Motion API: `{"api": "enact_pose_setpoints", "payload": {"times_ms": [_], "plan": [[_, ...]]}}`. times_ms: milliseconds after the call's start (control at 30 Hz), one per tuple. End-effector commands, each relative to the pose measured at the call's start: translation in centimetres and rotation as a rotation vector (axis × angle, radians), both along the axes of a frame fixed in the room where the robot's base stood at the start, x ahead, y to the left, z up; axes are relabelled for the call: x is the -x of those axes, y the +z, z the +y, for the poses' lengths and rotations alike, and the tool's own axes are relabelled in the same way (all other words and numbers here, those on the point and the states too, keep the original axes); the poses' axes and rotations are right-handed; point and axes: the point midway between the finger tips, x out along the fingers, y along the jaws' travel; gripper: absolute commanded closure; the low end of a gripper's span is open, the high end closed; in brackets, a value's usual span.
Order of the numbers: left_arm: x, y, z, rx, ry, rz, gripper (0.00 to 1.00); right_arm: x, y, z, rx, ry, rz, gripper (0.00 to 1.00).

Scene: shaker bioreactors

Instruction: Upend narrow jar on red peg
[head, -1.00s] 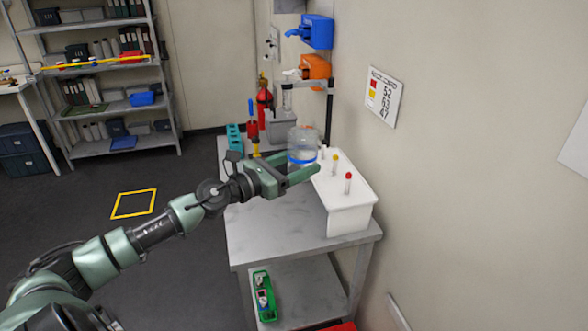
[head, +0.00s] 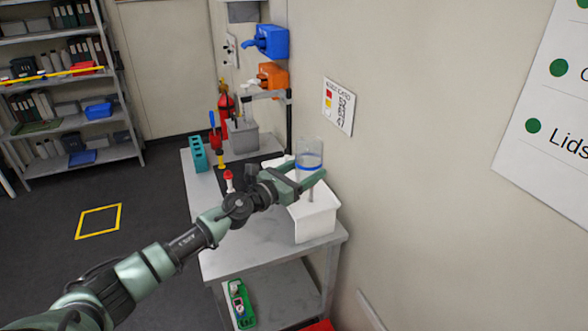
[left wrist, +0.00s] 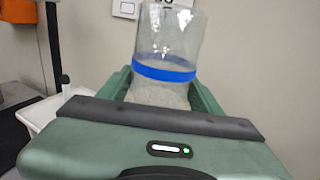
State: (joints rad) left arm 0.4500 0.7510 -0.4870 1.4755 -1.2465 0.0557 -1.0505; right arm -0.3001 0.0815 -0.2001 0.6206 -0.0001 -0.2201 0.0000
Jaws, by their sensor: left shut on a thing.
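The narrow jar is clear with a blue band; it shows in the head view (head: 309,160) and in the left wrist view (left wrist: 166,40). My left gripper (head: 306,174) is shut on it, its green fingers on either side below the band. The jar looks roughly upright; I cannot tell which end is open. My right gripper is not in view.
A red-capped item (head: 228,180), a teal rack (head: 198,154) and a grey container (head: 242,136) stand to the left. Blue (head: 270,41) and orange (head: 272,76) wall units hang above the back.

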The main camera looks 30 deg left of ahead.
Motion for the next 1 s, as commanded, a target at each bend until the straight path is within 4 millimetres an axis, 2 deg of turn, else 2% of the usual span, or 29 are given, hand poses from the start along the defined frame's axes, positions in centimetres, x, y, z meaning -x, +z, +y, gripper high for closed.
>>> {"api": "enact_pose_setpoints", "payload": {"times_ms": [67, 133, 600, 800, 1000], "plan": [[-0.8, 0.2, -0.8, 0.002, -0.001, -0.003, 1.00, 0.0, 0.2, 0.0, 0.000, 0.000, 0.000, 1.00], [-0.8, -1.5, -0.7, -0.001, 0.000, -0.001, 1.00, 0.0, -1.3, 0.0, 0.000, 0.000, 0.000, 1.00], [-0.8, -7.1, -0.7, 0.000, 0.000, -0.001, 1.00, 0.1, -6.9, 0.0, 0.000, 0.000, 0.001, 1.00], [-0.7, -8.6, -0.7, 0.000, 0.000, -0.001, 1.00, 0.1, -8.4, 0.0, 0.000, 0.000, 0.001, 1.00], [-0.7, -9.2, -0.7, 0.000, 0.000, -0.001, 1.00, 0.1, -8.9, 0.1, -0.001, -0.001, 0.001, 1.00]]}}
